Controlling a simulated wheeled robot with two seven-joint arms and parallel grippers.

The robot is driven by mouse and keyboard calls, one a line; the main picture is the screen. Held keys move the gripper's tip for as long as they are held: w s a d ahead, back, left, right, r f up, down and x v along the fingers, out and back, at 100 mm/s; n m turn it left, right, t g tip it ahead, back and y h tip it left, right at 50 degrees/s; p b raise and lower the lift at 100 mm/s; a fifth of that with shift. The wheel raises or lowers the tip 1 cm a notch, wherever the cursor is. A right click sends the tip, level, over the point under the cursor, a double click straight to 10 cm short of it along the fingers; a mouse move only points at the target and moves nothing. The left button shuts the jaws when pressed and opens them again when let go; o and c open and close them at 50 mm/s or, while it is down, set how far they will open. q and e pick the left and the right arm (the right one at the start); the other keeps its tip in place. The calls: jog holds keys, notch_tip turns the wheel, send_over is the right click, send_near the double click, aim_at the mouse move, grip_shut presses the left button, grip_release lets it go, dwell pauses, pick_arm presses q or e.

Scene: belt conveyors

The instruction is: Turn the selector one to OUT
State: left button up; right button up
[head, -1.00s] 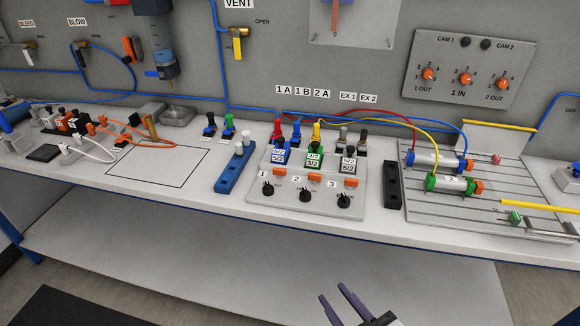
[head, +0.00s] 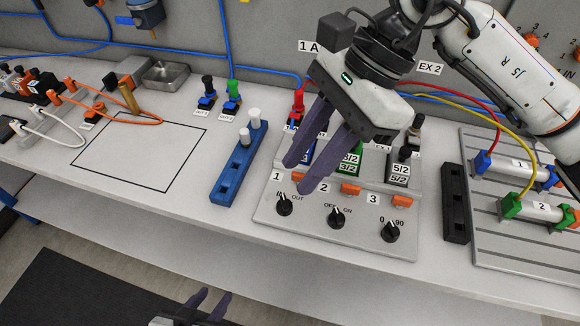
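Selector one (head: 284,206) is a black knob at the left front of the grey control panel (head: 345,243), between the labels IN and OUT. Its white mark seems to point up toward IN; it is too small to be sure. My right gripper (head: 297,178) reaches in from the upper right with its two purple fingers apart and empty. In the picture its fingertips are just above selector one, near the label 1, apart from the knob. Its fingers and body hide part of the valves behind. My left gripper (head: 208,300) is low at the bottom edge, open and empty.
Selectors two (head: 336,217) and three (head: 391,231) stand to the right on the same panel. A blue block (head: 233,172) with white pegs is to its left. A black slotted block (head: 455,205) is to its right. The outlined table area (head: 140,150) is clear.

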aim_at(287, 202)
jog(key=shift+t+h, duration=0.4)
jog(key=shift+h, duration=0.1)
jog(key=f, duration=0.3)
jog(key=a+f+p, duration=0.1)
jog(key=f, duration=0.2)
jog(key=a+f, duration=0.1)
jog(key=f, duration=0.2)
jog(key=shift+w+f, duration=0.1)
jog(key=shift+w, duration=0.25)
jog(key=shift+c, duration=0.4)
jog(key=c, duration=0.6)
